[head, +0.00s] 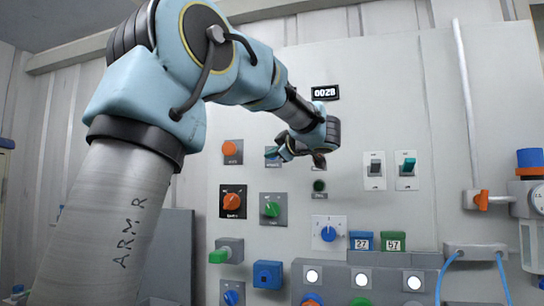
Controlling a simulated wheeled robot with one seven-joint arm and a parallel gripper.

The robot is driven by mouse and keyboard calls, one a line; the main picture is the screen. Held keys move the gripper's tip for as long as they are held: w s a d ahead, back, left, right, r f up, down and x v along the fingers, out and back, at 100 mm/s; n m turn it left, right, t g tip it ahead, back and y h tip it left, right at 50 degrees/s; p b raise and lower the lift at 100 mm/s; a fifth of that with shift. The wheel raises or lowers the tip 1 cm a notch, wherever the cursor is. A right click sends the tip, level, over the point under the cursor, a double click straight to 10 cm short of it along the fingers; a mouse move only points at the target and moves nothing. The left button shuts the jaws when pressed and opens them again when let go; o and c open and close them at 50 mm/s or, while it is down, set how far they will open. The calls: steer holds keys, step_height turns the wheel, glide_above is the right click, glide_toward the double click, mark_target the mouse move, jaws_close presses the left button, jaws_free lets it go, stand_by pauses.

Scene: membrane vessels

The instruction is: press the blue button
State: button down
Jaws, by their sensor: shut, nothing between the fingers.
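My gripper (281,154) is in front of the upper middle of the control panel, its fingers pointing left and shut with nothing between them. A small blue piece (271,152) on a grey plate shows just left of the fingertips, partly hidden by them. It may be the blue button, and I cannot tell whether the fingers touch it.
An orange round button (230,149) is left of my gripper. Below are an orange knob (231,201) and a green knob (271,209). Two rocker switches (391,168) are to the right. A display (325,92) reads "00ZB" or similar. A pipe (467,110) runs down the right side.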

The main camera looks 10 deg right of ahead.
steer(key=shift+s+a+b, duration=0.25)
steer(key=shift+s+a, duration=0.15)
steer(key=shift+s, duration=0.35)
steer(key=shift+s+a+b, duration=0.2)
steer(key=shift+s+a, duration=0.2)
steer(key=shift+s, duration=0.3)
steer(key=shift+s+a+b, duration=0.25)
steer(key=shift+s+a, duration=0.15)
steer(key=shift+s, duration=0.35)
steer(key=w+a+f+m+g+h, duration=0.1)
steer(key=a+f+m+h, duration=0.2)
steer(key=f, duration=0.5)
steer(key=w+a+f+m+g+h, duration=0.1)
steer(key=f+m+h, duration=0.1)
steer(key=f+m, duration=0.45)
steer(key=w+a+f+m+g+h, duration=0.1)
steer(key=w+a+f+m+h, duration=0.15)
steer(key=f, duration=0.65)
steer(key=s+a+f+m+g+y, duration=0.1)
steer(key=s+a+f+g, duration=0.5)
steer(key=s+f, duration=0.6)
steer(key=s+a+f+m+g+y, duration=0.1)
steer(key=s+a+f+g, duration=0.4)
steer(key=s+a+f, duration=0.3)
steer(key=s+f, duration=0.4)
steer(key=shift+s+a+g, duration=0.15)
steer(key=shift+a+g, duration=0.15)
steer(key=shift+g, duration=0.1)
